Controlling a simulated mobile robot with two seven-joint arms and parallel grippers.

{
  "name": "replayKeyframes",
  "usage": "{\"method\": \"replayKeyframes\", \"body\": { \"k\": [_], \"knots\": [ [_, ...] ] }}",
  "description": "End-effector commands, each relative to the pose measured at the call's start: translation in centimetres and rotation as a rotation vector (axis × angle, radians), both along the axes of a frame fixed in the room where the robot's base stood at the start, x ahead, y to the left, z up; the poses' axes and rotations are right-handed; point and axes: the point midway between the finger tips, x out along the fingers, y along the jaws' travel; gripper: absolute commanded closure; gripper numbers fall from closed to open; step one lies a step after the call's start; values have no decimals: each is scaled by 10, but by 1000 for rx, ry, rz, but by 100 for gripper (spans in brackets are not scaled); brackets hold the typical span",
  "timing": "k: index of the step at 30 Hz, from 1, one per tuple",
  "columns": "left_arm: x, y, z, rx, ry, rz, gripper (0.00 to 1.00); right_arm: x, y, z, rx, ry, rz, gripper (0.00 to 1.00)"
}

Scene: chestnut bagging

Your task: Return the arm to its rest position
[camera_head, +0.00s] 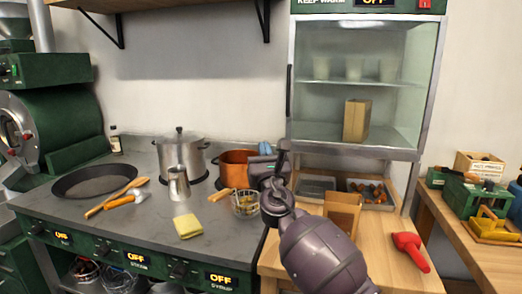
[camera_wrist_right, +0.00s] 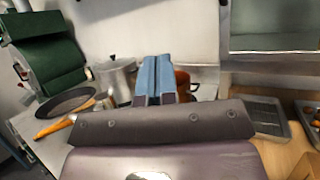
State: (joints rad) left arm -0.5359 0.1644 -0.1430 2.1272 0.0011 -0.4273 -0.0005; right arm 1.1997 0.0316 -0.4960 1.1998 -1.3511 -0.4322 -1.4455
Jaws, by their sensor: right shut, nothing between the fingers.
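My right arm (camera_head: 322,252) comes in from the bottom of the head view and reaches up over the edge between the stove counter and the wooden table. My right gripper (camera_head: 266,148) points away from me, near the orange pot, and its blue fingertips show there. In the right wrist view the two blue fingers (camera_wrist_right: 155,78) lie side by side, shut with nothing between them. The fingers hide part of the orange pot (camera_wrist_right: 183,82) there. My left gripper is in neither view.
A wire basket (camera_head: 245,204), orange pot (camera_head: 235,168) and steel pot (camera_head: 180,152) stand left of the arm. The glass warming cabinet (camera_head: 360,85) rises behind.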

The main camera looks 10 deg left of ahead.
Motion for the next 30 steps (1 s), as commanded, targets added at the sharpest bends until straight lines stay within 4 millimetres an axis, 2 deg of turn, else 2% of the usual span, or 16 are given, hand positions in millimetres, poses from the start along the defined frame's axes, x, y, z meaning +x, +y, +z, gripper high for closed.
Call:
{"method": "replayKeyframes", "body": {
  "k": [5,8,14,17,19,23,26,30],
  "knots": [
    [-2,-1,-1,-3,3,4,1,0,-1,-1,43,18,23,100],
    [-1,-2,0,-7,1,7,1,1,-1,-2,147,69,78,100],
    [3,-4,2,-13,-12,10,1,-10,3,17,515,235,284,100],
    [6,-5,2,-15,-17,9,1,-17,1,31,696,309,385,100],
    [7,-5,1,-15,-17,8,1,-21,-4,34,822,370,448,100],
    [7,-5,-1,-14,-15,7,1,-29,-23,25,1079,502,550,100],
    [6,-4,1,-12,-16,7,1,-36,-42,9,1276,605,610,100],
    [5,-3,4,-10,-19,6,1,-47,-74,-23,1545,733,663,100]
  ]
}}
